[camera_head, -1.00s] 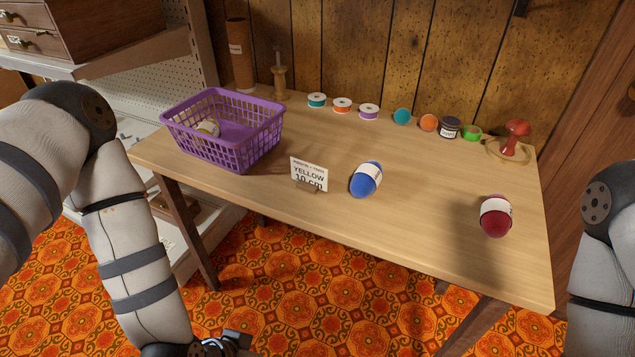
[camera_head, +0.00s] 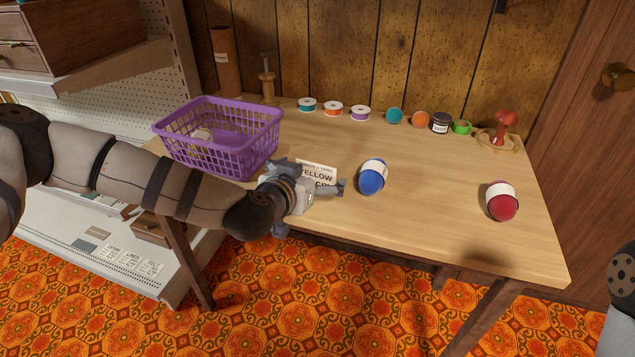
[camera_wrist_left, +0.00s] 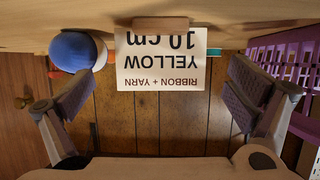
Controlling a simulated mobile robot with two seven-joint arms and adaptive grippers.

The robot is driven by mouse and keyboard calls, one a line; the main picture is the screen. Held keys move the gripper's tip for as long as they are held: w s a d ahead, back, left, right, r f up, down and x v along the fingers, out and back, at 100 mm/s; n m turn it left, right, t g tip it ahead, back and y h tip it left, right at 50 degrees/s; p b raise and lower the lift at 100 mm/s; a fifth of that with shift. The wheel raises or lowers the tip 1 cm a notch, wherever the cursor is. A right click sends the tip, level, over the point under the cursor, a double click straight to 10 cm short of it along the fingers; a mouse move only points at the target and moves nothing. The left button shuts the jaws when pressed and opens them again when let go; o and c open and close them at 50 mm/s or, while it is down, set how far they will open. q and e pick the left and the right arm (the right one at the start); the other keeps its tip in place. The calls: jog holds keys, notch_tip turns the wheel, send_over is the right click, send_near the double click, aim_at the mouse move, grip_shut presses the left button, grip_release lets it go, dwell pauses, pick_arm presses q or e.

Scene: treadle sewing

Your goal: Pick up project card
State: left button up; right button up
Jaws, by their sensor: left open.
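The white project card (camera_head: 318,171) stands at the front of the wooden table and reads "YELLOW"; my left gripper partly hides it in the head view. In the left wrist view the card (camera_wrist_left: 160,68) appears upside down, reads "RIBBON + YARN YELLOW 10 cm", and sits in a small wooden holder (camera_wrist_left: 160,22). My left gripper (camera_head: 312,203) is open in front of the card. In the left wrist view its fingers (camera_wrist_left: 160,95) are spread to either side of the card, with gaps on both sides. My right gripper is out of view.
A purple basket (camera_head: 240,160) with a pale ball inside stands left of the card. A blue yarn ball (camera_head: 372,177) is close on the right, and a red one (camera_head: 502,203) farther right. Several spools and small containers line the back. The table's middle right is clear.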

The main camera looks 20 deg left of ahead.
aim_at(316, 174)
pick_arm(q)
jog(key=shift+w+d+f, duration=0.1)
jog(key=shift+w+f, duration=0.85)
jog(key=shift+w, duration=0.3)
jog(key=shift+w+r, duration=0.1)
jog(key=shift+w, duration=0.1)
jog(key=shift+r, duration=0.1)
jog(key=shift+c, duration=0.3)
jog(key=shift+s, duration=0.1)
jog(key=c, duration=0.9)
